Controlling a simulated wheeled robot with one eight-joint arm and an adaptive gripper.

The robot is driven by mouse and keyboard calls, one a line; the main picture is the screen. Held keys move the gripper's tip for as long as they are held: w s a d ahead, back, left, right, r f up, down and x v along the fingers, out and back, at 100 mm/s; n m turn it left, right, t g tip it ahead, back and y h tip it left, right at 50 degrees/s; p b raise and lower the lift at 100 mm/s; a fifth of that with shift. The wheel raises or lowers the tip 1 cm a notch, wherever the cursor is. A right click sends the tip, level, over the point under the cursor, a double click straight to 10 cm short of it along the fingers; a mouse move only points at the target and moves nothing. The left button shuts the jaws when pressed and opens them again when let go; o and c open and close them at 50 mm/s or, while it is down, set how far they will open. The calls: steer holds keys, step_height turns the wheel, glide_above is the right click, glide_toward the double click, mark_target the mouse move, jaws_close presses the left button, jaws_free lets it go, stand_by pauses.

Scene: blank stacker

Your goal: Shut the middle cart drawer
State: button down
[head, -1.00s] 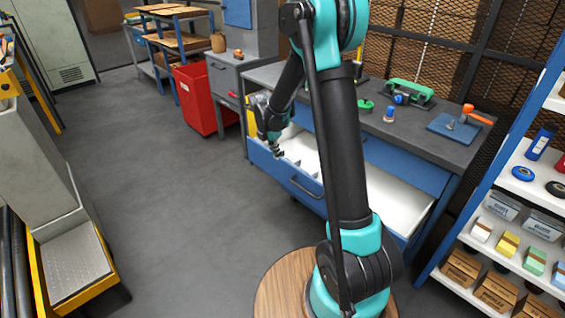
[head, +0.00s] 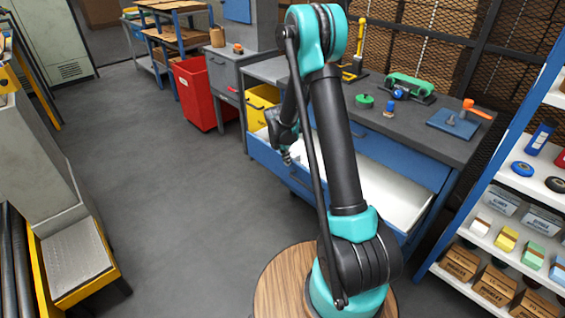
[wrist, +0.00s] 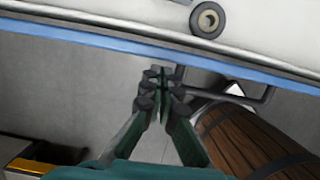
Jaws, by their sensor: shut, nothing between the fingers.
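The cart (head: 440,140) has a grey top and blue drawer fronts. One of its drawers (head: 400,200) is pulled out below a closed blue front, showing its white inside; my arm covers part of it. My gripper (head: 287,157) is at the left part of the open drawer's blue front. In the wrist view my gripper's fingertips (wrist: 162,75) are together and empty, over the blue drawer edge (wrist: 225,68). A handle bar (wrist: 262,97) is to their right. I cannot tell whether the fingertips touch the drawer.
Green and blue tools (head: 408,85) and an orange-handled tool (head: 478,110) lie on the cart top. A yellow bin (head: 262,97) and a red bin (head: 195,92) stand farther back. A stocked shelf (head: 520,175) is at the right. The floor left of the cart is clear.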

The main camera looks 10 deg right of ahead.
steer(key=shift+w+d, duration=0.1)
steer(key=shift+d, duration=0.05)
steer(key=w+d, duration=1)
steer(key=d, duration=0.4)
steer(key=shift+w+d, duration=0.25)
